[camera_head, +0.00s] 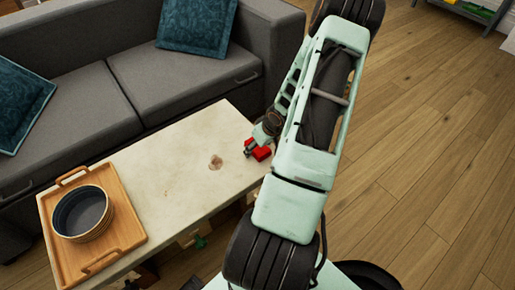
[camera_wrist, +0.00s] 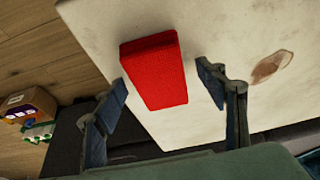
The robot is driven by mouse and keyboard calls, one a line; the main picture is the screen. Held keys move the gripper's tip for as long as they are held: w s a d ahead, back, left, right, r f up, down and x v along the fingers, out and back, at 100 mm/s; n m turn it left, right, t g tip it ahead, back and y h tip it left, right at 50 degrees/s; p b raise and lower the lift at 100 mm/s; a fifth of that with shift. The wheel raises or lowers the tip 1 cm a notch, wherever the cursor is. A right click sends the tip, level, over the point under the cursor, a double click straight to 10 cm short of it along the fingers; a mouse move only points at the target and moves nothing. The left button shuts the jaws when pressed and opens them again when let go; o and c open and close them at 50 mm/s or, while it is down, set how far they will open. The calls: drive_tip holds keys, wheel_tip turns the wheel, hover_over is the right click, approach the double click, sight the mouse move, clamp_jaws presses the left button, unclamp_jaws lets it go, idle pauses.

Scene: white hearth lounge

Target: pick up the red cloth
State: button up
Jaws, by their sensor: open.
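The red cloth (camera_wrist: 156,72) looks like a thick folded block and lies on the pale stone-topped table. In the head view, the cloth (camera_head: 260,152) is near the table's right end, partly hidden by my gripper (camera_head: 249,150) and arm. In the wrist view, my gripper (camera_wrist: 163,84) is open, with one finger on each side of the cloth's near part. A gap shows between the cloth and the right finger; the left finger is close to its lower left edge. I cannot tell whether the fingertips are down at the table's height.
The table (camera_head: 165,175) also bears a wooden tray (camera_head: 125,225) with a dark blue bowl (camera_head: 82,213) at the left. A brownish mark or small thing (camera_head: 216,162) is left of the cloth. A grey sofa (camera_head: 130,80) stands behind the table. Wooden floor lies open at right.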

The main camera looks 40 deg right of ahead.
drive_tip(key=c, duration=1.2)
drive_tip(key=shift+r, duration=0.15)
drive_tip(key=shift+c, duration=0.2)
wheel_tip(320, 180, up, 4)
drive_tip(key=p, duration=0.2)
drive_tip(key=shift+p, duration=0.35)
drive_tip(key=s+r+p, duration=0.1)
drive_tip(key=s+a+r, duration=0.1)
drive_tip(key=r, duration=0.1)
drive_tip(key=s+a+r+p, duration=0.1)
drive_tip(key=r, duration=0.1)
drive_tip(key=shift+s+p, duration=0.3)
drive_tip(key=shift+s, duration=0.1)
drive_tip(key=s+a+r+p, duration=0.2)
drive_tip(key=s+a+r, duration=0.2)
drive_tip(key=s, duration=0.4)
drive_tip(key=shift+s+a+r, duration=0.15)
drive_tip(key=shift+s+a, duration=0.1)
drive_tip(key=shift+s, duration=0.1)
